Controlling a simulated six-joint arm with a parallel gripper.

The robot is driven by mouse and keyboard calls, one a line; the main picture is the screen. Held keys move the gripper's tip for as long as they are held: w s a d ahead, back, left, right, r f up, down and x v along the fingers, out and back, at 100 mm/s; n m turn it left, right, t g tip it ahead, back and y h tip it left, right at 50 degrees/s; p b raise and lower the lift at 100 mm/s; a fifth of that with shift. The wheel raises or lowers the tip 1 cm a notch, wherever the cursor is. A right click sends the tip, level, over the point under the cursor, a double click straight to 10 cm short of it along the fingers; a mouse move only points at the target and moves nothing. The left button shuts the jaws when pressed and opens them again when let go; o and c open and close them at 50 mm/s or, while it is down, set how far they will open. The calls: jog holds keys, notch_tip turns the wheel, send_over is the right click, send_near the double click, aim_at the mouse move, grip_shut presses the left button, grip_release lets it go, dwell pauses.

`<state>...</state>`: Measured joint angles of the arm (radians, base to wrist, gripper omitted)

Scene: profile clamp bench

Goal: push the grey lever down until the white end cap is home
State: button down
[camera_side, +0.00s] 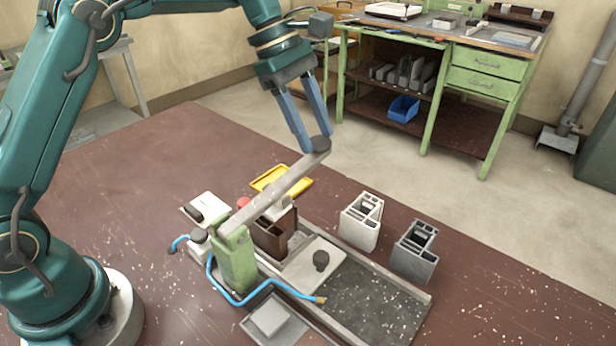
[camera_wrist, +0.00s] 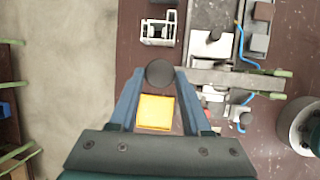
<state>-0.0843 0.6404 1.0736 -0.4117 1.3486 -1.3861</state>
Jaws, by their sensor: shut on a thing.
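The grey lever (camera_side: 275,197) is a flat bar hinged on a green post (camera_side: 236,262). It slopes up to the right and ends in a dark round knob (camera_side: 320,145). My gripper (camera_side: 313,145) has its blue fingers shut on the knob from above. In the wrist view the knob (camera_wrist: 160,73) sits between my fingertips, and the lever (camera_wrist: 230,79) runs off to the right. A brown profile (camera_side: 268,238) stands upright in the clamp under the lever. A pale piece, seemingly the white end cap (camera_side: 284,205), is at its top, partly hidden by the lever; its seating cannot be told.
A yellow tray (camera_side: 298,187) lies behind the clamp. A white profile (camera_side: 361,222) and a grey profile (camera_side: 414,252) stand to its right. A blue hose (camera_side: 240,301) loops around the green post. The brown table is clear at the back left.

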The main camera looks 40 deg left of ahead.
aim_at(316, 152)
jog(key=shift+w+d+f, duration=0.1)
jog(key=shift+w+f, duration=0.1)
jog(key=shift+f, duration=0.6)
jog(key=shift+w+a+f, duration=0.1)
jog(key=shift+w+f, duration=0.05)
jog(key=shift+f, duration=0.6)
jog(key=shift+w+d+f, duration=0.1)
jog(key=shift+w+f, duration=0.1)
jog(key=shift+f, duration=0.6)
jog(key=shift+c, duration=1.8)
grip_release()
jog(key=shift+f, duration=0.1)
jog(key=v, duration=0.6)
jog(key=shift+w+d, duration=0.15)
jog(key=shift+w, duration=0.05)
jog(key=shift+r, duration=0.3)
jog(key=shift+r, duration=0.1)
